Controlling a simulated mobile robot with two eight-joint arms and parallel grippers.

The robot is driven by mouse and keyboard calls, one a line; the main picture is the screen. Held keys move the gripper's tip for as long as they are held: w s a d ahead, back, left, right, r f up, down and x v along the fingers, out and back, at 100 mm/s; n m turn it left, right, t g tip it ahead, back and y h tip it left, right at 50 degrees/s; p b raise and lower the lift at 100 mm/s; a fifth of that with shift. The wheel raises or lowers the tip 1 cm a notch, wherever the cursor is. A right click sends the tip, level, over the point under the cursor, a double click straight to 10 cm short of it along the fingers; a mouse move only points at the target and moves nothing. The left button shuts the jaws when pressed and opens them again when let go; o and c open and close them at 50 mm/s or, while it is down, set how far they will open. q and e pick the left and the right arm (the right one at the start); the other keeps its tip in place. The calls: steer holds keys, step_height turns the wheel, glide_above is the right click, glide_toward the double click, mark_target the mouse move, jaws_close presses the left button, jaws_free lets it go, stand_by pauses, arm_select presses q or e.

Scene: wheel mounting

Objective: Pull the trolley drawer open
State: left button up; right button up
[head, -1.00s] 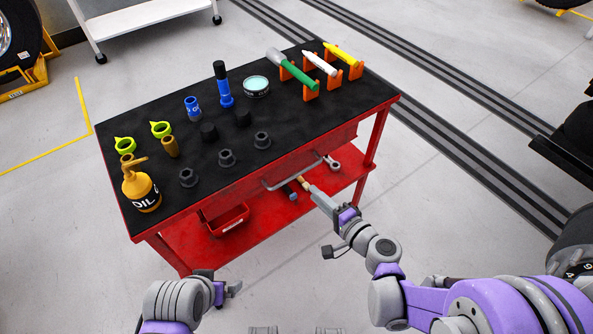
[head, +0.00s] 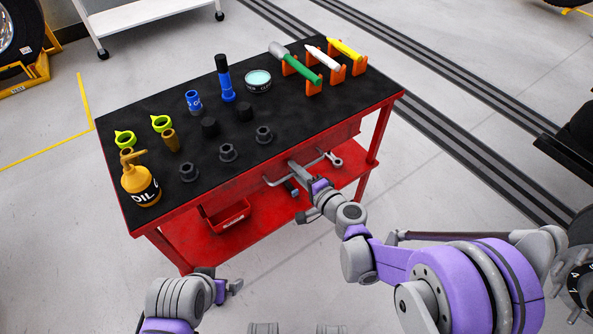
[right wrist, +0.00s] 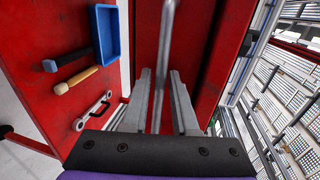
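The red trolley (head: 190,218) has a black top mat, and its drawer front (head: 238,190) looks flush with the frame. A grey bar handle (head: 276,184) runs along that front. It is partly hidden by my right gripper (head: 296,167). In the right wrist view the handle (right wrist: 168,40) passes between the two fingers of the right gripper (right wrist: 160,78). The fingers stand apart with gaps beside the bar, so the gripper is open around it. My left gripper (head: 234,287) is low in the head view, away from the trolley; its fingers are unclear.
On the mat are an oil can (head: 140,183), several dark nuts, a blue torch (head: 225,80), a round tin (head: 258,81) and markers in orange holders. The floor in front is clear.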

steer(key=shift+c, duration=0.2)
jaws_close()
stand_by(1.1)
